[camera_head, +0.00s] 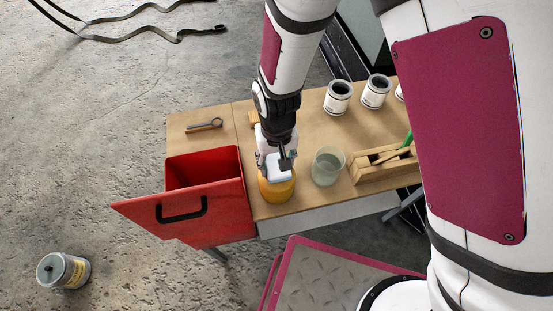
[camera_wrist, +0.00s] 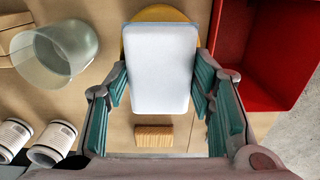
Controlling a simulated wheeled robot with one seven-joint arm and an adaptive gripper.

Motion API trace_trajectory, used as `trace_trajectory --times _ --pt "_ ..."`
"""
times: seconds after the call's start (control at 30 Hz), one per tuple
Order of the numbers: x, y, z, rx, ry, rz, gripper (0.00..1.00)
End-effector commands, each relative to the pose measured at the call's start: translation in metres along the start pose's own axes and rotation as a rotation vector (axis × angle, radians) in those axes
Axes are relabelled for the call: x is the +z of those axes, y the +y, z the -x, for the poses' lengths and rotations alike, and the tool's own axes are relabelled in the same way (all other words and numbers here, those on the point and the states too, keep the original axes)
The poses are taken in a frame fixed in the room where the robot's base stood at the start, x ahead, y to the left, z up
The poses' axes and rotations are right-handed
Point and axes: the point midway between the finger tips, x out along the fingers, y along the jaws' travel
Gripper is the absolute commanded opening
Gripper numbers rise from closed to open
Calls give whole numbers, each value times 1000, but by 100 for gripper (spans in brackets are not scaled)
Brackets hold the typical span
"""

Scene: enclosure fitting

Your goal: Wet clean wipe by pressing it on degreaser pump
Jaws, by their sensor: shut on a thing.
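My gripper (camera_head: 280,160) is over the table, its fingers on both sides of a white, block-shaped clean wipe (camera_head: 279,172). The wipe also shows in the wrist view (camera_wrist: 162,68), flat side toward the camera, between the teal finger pads. Directly under the wipe is a round orange-yellow container (camera_head: 276,191), which I take to be the degreaser pump. Its rim shows behind the wipe in the wrist view (camera_wrist: 160,13). The wipe covers most of its top. I cannot tell whether the wipe touches it or sits just above.
A clear cup (camera_head: 327,166) stands just right of the container, with a wooden tool box (camera_head: 384,171) beyond. A red open bin (camera_head: 205,200) is close on the left. White cans (camera_head: 338,97) stand at the back right. A small wooden block (camera_wrist: 154,136) lies near my gripper.

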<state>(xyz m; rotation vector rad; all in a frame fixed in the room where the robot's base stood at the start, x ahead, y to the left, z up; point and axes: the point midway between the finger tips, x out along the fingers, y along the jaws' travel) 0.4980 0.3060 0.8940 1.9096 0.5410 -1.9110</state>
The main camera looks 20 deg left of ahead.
Motion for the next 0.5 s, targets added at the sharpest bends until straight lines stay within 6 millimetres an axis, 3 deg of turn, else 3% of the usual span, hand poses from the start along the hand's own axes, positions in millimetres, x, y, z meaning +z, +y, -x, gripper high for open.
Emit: trace_trajectory --times 0.5 --pt "0 -1 39 0 2 -1 27"
